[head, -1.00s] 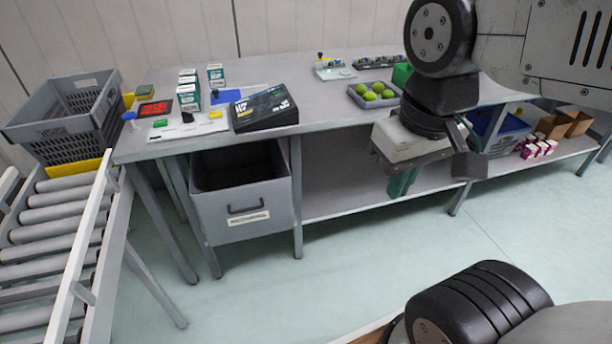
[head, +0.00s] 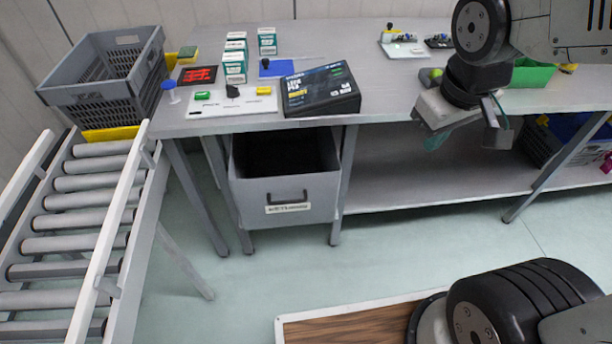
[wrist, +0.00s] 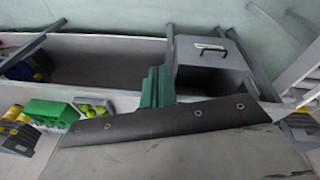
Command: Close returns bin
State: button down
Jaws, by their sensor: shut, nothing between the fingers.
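The returns bin (head: 288,198) is a grey drawer under the left part of the bench, with a dark handle (head: 287,203) and a white label on its front. It stands pulled out, its dark inside showing from above. In the wrist view the bin (wrist: 214,78) is right of the fingers. My gripper (head: 436,141) is to the right of the bin, in front of the bench edge and apart from the bin. Its green fingers (wrist: 157,87) are shut and empty. In the head view the wrist partly hides them.
The bench top (head: 400,75) holds white-and-green boxes (head: 235,62), a black box (head: 320,90) and a green bin (head: 530,73). A roller conveyor (head: 75,225) with a grey crate (head: 105,80) stands at left. Bench legs flank the bin. The floor before it is clear.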

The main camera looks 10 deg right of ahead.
jog(key=w+a+f+n+t, duration=0.1)
jog(key=w+f+n, duration=0.2)
jog(key=w+f, duration=0.35)
jog(key=n+t+y, duration=0.2)
jog(key=n+y, duration=0.3)
jog(key=n, duration=0.6)
send_near(299, 183)
notch_tip(299, 183, down, 3)
jog(key=s+a, duration=0.1)
jog(key=s, duration=0.2)
jog(key=w, duration=0.2)
jog(key=w+f, duration=0.1)
jog(key=w, duration=0.1)
jog(key=shift+a, duration=0.25)
jog(key=shift+w, duration=0.45)
